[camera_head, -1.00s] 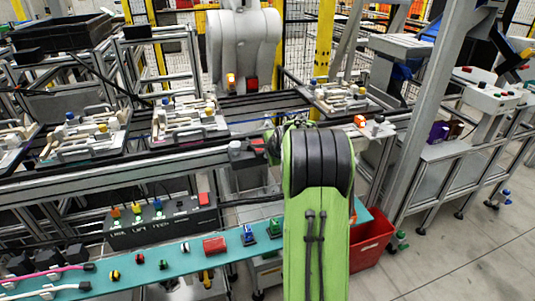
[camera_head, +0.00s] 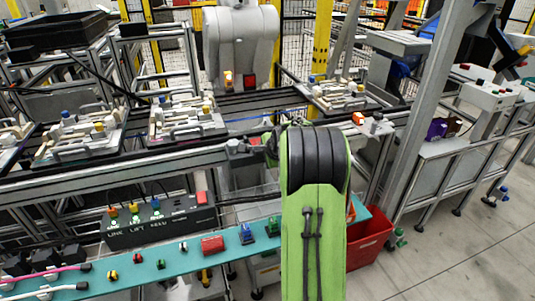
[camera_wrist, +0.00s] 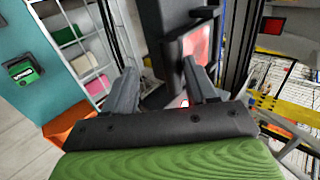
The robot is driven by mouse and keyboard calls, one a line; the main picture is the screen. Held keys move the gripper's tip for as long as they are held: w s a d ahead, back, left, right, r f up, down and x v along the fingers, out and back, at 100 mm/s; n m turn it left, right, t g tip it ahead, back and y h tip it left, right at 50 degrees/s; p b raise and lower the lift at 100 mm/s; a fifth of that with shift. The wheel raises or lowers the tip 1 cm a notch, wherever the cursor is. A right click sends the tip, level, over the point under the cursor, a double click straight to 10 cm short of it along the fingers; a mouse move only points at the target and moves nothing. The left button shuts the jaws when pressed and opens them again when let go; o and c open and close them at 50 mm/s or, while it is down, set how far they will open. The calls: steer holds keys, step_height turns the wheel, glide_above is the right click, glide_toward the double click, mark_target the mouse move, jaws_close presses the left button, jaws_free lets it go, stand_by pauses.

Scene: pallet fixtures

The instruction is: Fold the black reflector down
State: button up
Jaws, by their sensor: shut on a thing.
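The black reflector (camera_wrist: 158,40) shows in the wrist view as an upright dark block with a reddish face on its right side. My gripper (camera_wrist: 160,70) has one grey finger on each side of the block's lower part and is shut on it. In the head view my green arm reaches toward the conveyor's front rail, and my gripper is mostly hidden behind it. A small grey-black fixture (camera_head: 238,147) sits on the rail just left of the arm. How far the reflector is tilted is hard to tell.
A teal shelf (camera_head: 190,262) with small coloured parts runs along the front. A black control box (camera_head: 160,222) stands behind it. Pallets (camera_head: 187,117) with fixtures stand on the conveyor. A red bin (camera_head: 368,243) is right of my arm. A grey post (camera_head: 437,115) rises further right.

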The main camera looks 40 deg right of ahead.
steer(key=shift+s+a+f, duration=0.15)
steer(key=shift+s+f, duration=0.05)
steer(key=shift+f, duration=0.35)
steer(key=p+v, duration=0.3)
steer(key=v, duration=1.3)
steer(key=shift+w+r+p, duration=0.15)
steer(key=shift+r+p, duration=0.2)
steer(key=s+a+r+n+y+p, duration=0.2)
steer(key=a+r+n+p, duration=0.35)
steer(key=a, duration=0.65)
steer(key=s+a+r+n+g+p, duration=0.1)
steer(key=s+a+r+n+p, duration=0.1)
steer(key=s+a+n, duration=0.5)
steer(key=s+a+r+n+g+y+p, duration=0.1)
steer(key=s+a+r+n+p, duration=0.1)
steer(key=s+a+n, duration=0.6)
steer(key=shift+s+n+g+y+p, duration=0.3)
steer(key=shift+s+n+g+p, duration=0.1)
steer(key=shift+s+n, duration=0.65)
